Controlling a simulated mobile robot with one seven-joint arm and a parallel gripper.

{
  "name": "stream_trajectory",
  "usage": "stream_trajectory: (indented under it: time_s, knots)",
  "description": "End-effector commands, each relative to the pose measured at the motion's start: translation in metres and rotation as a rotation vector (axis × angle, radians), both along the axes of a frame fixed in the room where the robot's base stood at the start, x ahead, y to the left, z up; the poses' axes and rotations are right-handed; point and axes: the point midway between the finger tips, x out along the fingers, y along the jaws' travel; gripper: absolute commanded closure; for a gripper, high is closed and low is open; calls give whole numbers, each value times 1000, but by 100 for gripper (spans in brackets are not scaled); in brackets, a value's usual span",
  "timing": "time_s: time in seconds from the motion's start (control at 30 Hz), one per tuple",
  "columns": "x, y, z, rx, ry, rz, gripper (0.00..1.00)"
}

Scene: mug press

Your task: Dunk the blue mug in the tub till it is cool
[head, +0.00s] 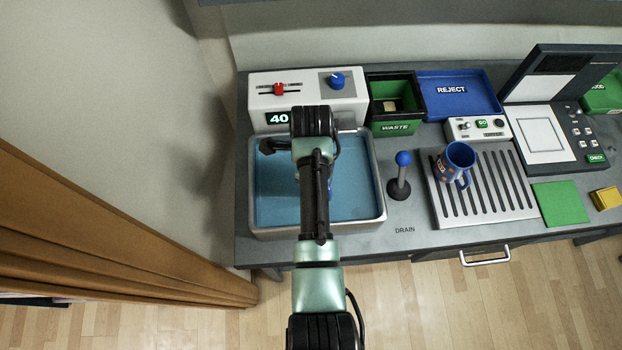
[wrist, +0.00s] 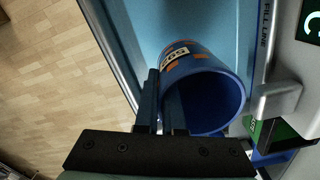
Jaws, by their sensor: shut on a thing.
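A blue mug (wrist: 205,85) with orange patches and a pale label shows close up in the wrist view, its open mouth facing the camera. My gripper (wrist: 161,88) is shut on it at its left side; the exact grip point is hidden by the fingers. The tub (head: 376,200), with blue water, lies under my arm in the head view. A blue sliver of the held mug (head: 330,188) shows beside my arm, over the tub. I cannot tell how deep it sits, or if it touches the water. My fingers are hidden in the head view.
Another blue mug (head: 455,163) with orange marks stands on the slatted drain rack (head: 500,205). A blue-knobbed lever (head: 400,175) stands between tub and rack. A control box (head: 305,98) behind the tub reads 40. A waste bin (head: 395,127) and reject tray (head: 455,108) stand behind.

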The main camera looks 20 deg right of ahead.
Motion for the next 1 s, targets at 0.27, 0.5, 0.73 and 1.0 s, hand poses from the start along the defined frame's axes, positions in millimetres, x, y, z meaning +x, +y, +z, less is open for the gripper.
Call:
stream_trajectory:
  time_s: [0.27, 0.5, 0.73, 1.0]
  knots:
    - [1, 0, -31, -1, -1, 1, 100]
    - [1, 0, -54, -1, -2, 2, 100]
    - [1, 0, -77, -1, -2, 1, 100]
    - [1, 0, -97, -1, -2, 1, 100]
